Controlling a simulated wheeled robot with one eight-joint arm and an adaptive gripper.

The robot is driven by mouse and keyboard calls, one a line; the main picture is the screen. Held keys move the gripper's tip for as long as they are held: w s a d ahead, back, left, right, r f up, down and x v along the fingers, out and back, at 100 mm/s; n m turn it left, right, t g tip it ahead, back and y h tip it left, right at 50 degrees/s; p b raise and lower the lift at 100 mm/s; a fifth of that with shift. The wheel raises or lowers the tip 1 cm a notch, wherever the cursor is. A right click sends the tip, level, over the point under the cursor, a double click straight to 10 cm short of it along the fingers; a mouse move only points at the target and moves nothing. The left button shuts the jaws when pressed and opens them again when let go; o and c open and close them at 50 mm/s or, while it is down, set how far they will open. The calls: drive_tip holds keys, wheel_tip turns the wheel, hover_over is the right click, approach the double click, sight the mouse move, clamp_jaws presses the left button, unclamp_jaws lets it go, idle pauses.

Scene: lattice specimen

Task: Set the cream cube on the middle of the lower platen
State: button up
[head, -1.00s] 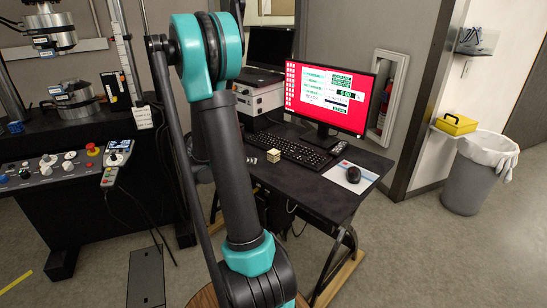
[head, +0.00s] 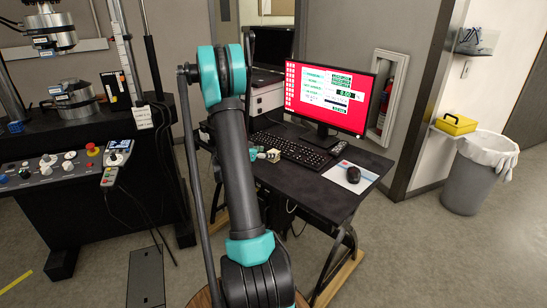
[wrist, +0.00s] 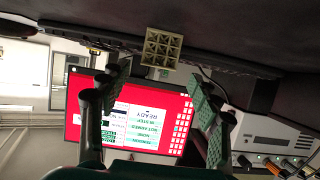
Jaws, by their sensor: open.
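The cream cube (head: 274,156) is a small lattice block on the black desk, at the left end of the keyboard. My gripper (head: 259,153) is close to its left side in the head view, partly hidden behind my arm. In the wrist view, which is upside down, the cube (wrist: 163,47) shows beyond and between the two open fingers of my gripper (wrist: 159,80), and nothing is held. The lower platen (head: 75,104) is a round metal piece on the testing machine at left, below the upper platen (head: 52,42). Its top appears bare.
The keyboard (head: 302,151) lies beside the cube, with the red-screened monitor (head: 329,100) behind it. A mouse (head: 353,174) lies on a pad at right. The machine's control panel (head: 66,163) fronts the platens. Open space separates the machine and the desk (head: 320,190).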

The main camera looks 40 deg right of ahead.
sight(274, 151)
drive_tip(key=shift+x, duration=3)
drive_tip(key=shift+s+a+f, duration=0.1)
drive_tip(key=shift+s, duration=0.05)
drive_tip(key=c, duration=1.3)
drive_tip(key=shift+o, duration=0.2)
